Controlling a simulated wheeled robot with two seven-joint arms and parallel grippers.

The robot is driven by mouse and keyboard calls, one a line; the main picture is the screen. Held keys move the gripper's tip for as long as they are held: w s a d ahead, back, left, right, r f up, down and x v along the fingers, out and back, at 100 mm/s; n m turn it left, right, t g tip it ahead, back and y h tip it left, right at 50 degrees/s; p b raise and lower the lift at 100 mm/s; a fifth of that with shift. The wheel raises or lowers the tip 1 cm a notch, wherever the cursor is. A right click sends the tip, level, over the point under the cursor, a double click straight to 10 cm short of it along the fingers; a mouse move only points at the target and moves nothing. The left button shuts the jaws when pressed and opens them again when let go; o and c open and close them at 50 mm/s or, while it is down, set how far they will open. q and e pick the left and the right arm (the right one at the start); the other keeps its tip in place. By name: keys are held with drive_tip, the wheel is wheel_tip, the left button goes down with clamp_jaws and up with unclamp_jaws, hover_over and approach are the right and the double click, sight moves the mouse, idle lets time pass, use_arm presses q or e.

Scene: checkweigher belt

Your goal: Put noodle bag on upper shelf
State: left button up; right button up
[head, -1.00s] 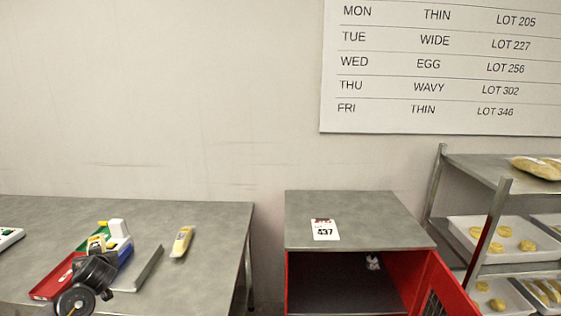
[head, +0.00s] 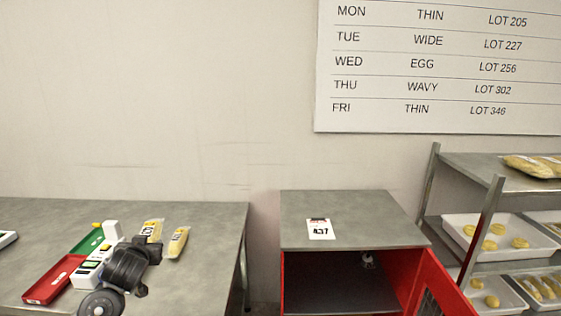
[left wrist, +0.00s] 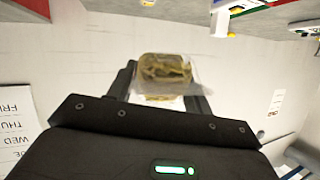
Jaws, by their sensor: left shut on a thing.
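My left gripper (left wrist: 165,90) is shut on a clear noodle bag (left wrist: 165,70) with yellowish noodles, seen between its fingers in the left wrist view. My right gripper is in neither view.
A red and green tray (head: 50,279) and a white device (head: 88,274) are on the left table (head: 215,225). A red cabinet (head: 355,220) with an open door (head: 440,285) stands between table and rack. White trays (head: 460,236) with noodle nests fill the lower shelf.

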use_arm(q)
drive_tip(key=s+d+r+m+h, duration=0.2)
drive_tip(key=s+d+r, duration=0.3)
drive_tip(key=s+d, duration=0.3)
drive_tip(key=s+d+r+m+h, duration=0.2)
drive_tip(key=s+d+r, duration=0.35)
drive_tip(key=d, duration=0.45)
wheel_tip(320, 180, down, 10)
drive_tip(key=b, duration=1)
drive_tip(key=shift+w+t, duration=0.35)
drive_tip(key=shift+t, duration=0.05)
